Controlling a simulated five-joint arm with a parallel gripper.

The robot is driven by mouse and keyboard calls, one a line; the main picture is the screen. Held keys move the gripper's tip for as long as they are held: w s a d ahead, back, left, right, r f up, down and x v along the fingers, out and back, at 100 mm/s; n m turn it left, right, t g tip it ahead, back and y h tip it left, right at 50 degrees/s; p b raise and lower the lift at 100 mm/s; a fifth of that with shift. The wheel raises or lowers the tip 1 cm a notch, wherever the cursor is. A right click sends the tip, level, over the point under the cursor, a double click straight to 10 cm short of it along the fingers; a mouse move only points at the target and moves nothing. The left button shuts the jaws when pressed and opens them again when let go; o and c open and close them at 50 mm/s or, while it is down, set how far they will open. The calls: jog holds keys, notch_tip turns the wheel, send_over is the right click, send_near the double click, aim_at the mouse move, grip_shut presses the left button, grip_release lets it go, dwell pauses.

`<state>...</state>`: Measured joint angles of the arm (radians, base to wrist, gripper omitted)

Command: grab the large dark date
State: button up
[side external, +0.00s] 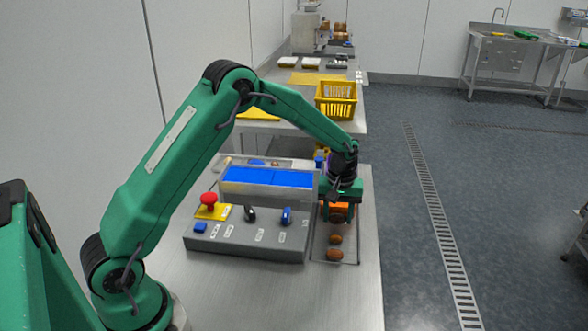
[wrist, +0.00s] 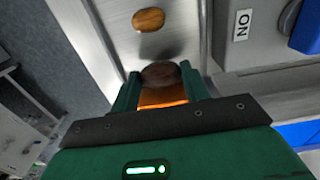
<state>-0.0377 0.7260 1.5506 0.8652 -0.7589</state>
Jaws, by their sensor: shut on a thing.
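My gripper (wrist: 160,85) is shut on a large dark brown date (wrist: 160,73), which sits between the two green fingers in the wrist view. Part of the date is hidden by the fingers, and an orange-lit part shows just behind it. In the side external view my gripper (side external: 338,212) is over the far part of a narrow metal tray (side external: 347,254). A dark shadow lies on the tray beside the held date. I cannot tell whether the date still touches the tray.
Two brown dates (side external: 335,239) (side external: 334,255) lie in the near part of the tray. A yellow basket (side external: 336,108) stands farther back. The near bench is clear.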

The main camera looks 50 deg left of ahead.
notch_tip(320, 180, up, 3)
jog(key=shift+f, duration=0.2)
jog(key=s+d+r, duration=0.5)
jog(key=d+r, duration=0.2)
jog(key=d, duration=0.3)
jog(key=shift+s+d, duration=0.15)
jog(key=shift+s, duration=0.2)
jog(key=shift+f, duration=0.1)
